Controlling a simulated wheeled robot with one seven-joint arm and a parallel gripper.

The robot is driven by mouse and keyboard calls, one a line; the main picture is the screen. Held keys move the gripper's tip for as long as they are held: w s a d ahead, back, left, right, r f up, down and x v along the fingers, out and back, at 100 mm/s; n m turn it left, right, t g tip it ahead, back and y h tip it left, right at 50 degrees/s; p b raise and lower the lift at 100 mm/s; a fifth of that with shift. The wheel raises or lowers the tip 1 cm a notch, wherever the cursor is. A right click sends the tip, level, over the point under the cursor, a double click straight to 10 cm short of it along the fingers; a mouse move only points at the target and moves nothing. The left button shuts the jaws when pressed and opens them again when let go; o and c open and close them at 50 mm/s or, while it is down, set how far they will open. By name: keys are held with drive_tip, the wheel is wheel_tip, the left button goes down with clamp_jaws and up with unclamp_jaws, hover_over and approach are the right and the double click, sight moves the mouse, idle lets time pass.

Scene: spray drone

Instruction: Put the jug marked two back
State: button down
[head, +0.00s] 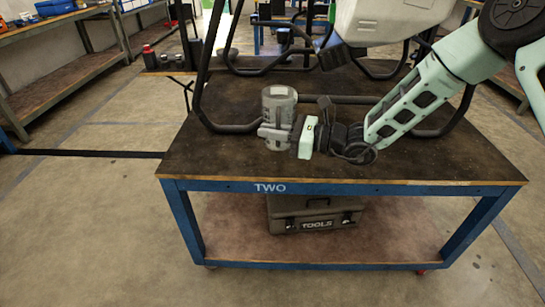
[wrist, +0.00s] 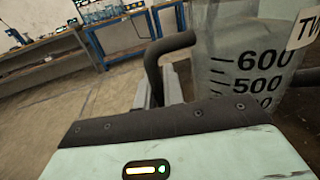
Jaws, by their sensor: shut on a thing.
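The jug (head: 279,104) is a clear grey cylinder near the left front of the tabletop marked TWO (head: 190,165). In the wrist view the jug (wrist: 235,45) fills the upper right, with black marks 600 and 500 and a label cut off after "TW". My gripper (head: 274,134) is shut on the jug low on its side, reaching in from the right. The jug looks upright. Its base is partly hidden, so I cannot tell whether it touches the tabletop.
The drone's dark tube frame (head: 205,75) stands on the table behind the jug, its white body (head: 385,18) above. A toolbox (head: 315,215) sits on the lower shelf. A bench with a red bottle (head: 149,57) is behind left. The front tabletop strip is clear.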

drive_tip(key=shift+f+b, duration=0.4)
drive_tip(key=shift+f, duration=2.55)
drive_tip(key=shift+f, duration=0.1)
drive_tip(key=c, duration=1.5)
unclamp_jaws()
